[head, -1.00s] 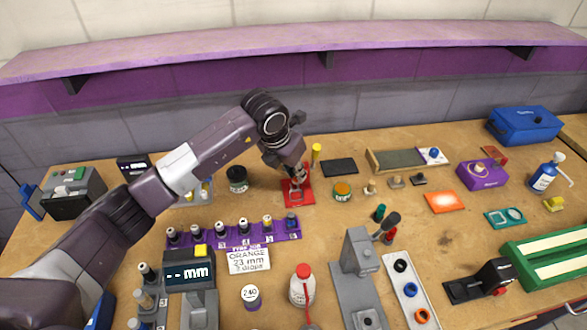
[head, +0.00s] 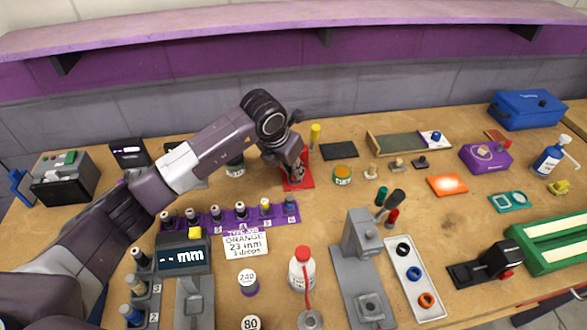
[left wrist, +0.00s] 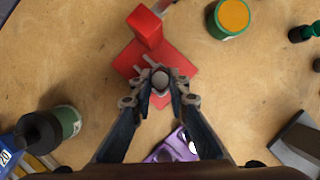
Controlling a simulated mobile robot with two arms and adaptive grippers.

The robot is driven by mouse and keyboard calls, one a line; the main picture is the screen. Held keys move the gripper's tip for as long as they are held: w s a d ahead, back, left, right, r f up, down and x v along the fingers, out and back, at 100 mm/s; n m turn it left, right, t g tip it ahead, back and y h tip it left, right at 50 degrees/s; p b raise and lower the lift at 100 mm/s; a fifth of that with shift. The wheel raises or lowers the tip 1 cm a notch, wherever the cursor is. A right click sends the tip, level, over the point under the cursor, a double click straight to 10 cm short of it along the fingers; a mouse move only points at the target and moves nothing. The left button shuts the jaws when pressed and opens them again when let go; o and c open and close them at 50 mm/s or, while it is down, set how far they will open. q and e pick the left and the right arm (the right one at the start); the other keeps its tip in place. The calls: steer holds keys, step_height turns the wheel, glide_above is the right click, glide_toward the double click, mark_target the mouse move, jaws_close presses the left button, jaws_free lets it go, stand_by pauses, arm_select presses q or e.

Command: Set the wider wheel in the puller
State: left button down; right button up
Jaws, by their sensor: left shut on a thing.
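My left gripper (head: 296,176) is low over a red stand (head: 308,184) at the back middle of the bench. In the left wrist view the fingertips (left wrist: 159,84) are shut on a small round grey piece (left wrist: 160,77), over the stand's red base (left wrist: 180,62). The fingers hide much of the piece, and I cannot tell whether it touches the base. The stand has an upright red block (left wrist: 146,27); a yellow handle (head: 315,134) shows behind it. I cannot tell for sure which thing is the puller. My right gripper is not in view.
Purple rack (head: 228,216) with several bottles stands in front of the gripper. An orange-topped jar (head: 342,176) is right of the stand, a dark-capped jar (head: 235,169) left. A grey press (head: 361,240) and a white tray (head: 416,293) with rings stand nearer the front.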

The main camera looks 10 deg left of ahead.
arm_select(q)
steer(key=shift+f, duration=0.2)
stand_by(0.3)
steer(key=c, duration=1.8)
jaws_free()
steer(key=shift+o, duration=0.2)
